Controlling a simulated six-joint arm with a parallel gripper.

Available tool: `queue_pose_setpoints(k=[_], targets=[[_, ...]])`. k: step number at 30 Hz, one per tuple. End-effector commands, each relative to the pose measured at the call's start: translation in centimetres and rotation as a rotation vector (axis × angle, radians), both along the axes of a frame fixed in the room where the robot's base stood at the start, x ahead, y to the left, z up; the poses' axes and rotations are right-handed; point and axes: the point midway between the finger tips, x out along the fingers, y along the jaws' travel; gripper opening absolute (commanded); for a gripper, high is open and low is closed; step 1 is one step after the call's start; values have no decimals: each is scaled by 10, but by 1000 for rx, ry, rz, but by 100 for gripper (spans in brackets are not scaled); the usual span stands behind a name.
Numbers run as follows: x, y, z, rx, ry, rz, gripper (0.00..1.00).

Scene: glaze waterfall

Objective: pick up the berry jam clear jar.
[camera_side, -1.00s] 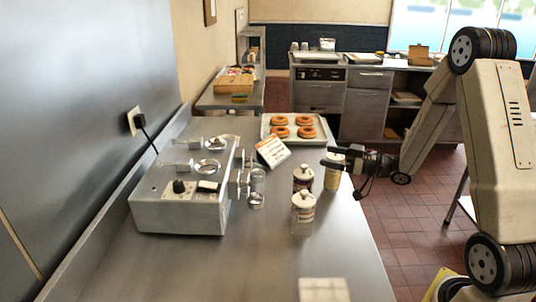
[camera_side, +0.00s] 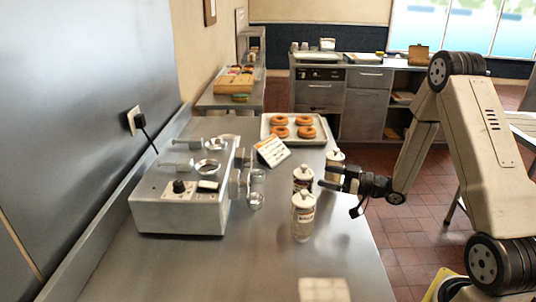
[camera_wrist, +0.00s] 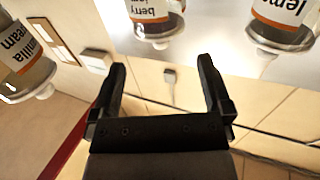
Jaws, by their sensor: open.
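The berry jam jar (camera_side: 303,176) is a clear jar with a white lid and dark contents, standing in the middle of three jars on the steel counter. In the wrist view the berry jar (camera_wrist: 155,12), with an orange-edged label, is upside down at the top centre and cut off by the frame. My gripper (camera_side: 325,177) is just right of this jar in the side view. In the wrist view my gripper (camera_wrist: 162,65) has its two black fingers spread with nothing between them; the berry jar is beyond the fingertips.
A vanilla cream jar (camera_side: 303,218) stands nearer the camera and a lemon jar (camera_side: 335,160) behind my gripper. A sign (camera_side: 272,151), a donut tray (camera_side: 265,130) and a filling machine (camera_side: 180,208) are nearby. The front counter is mostly clear around a pale square (camera_side: 323,289).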

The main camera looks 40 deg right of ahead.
Motion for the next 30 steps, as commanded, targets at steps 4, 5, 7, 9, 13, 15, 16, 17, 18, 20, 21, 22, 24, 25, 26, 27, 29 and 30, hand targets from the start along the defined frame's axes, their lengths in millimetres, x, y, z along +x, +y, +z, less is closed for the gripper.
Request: queue_pose_setpoints(k=[4,5,7,9,13,15,16,17,18,20,21,22,24,25,26,27,29,30], targets=[[0,0,-16,2,3,-1,100],[0,0,-19,1,3,-1,100],[0,0,-24,1,2,-1,100],[7,3,-22,-1,0,2,100],[11,5,-22,-1,1,0,100],[12,5,-22,0,1,0,100],[12,5,-22,0,1,-1,100],[12,5,-22,0,1,-1,100],[12,5,-22,0,1,0,100],[13,5,-22,0,1,0,100],[15,6,-22,0,0,0,100],[16,7,-22,0,0,1,100],[21,9,-22,-1,0,2,100],[23,10,-21,0,-1,3,100],[26,12,-21,0,-1,3,100],[31,14,-22,0,0,3,100],[38,16,-22,-2,-1,3,100],[43,19,-21,-2,-1,3,100]])
